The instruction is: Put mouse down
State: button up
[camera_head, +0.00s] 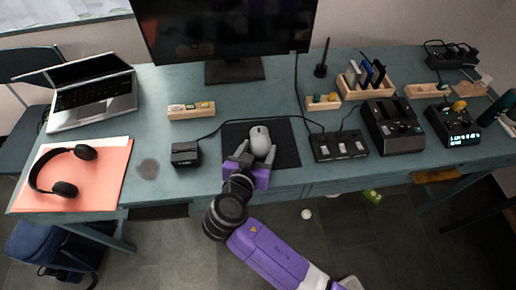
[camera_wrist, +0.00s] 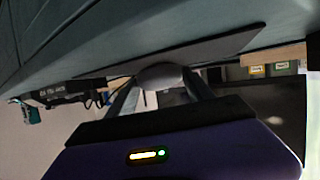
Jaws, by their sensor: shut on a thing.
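A light grey computer mouse (camera_head: 260,139) is between the fingers of my gripper (camera_head: 255,157), over the black mouse pad (camera_head: 289,150) in the head view. My gripper is shut on the mouse. In the wrist view the mouse (camera_wrist: 160,75) shows between the two fingers (camera_wrist: 160,95), close to the pad (camera_wrist: 225,45). I cannot tell whether the mouse touches the pad.
On the teal table (camera_head: 215,185), a black box (camera_head: 186,153) stands left of the pad and a switch box (camera_head: 338,146) right of it. A monitor (camera_head: 225,30) and a wooden tray (camera_head: 191,111) are behind. Headphones (camera_head: 65,188) lie at the left.

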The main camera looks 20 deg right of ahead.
jog(key=o, duration=1.4)
jog(key=shift+r, duration=0.1)
jog(key=v, duration=1.2)
jog(key=shift+r, duration=0.1)
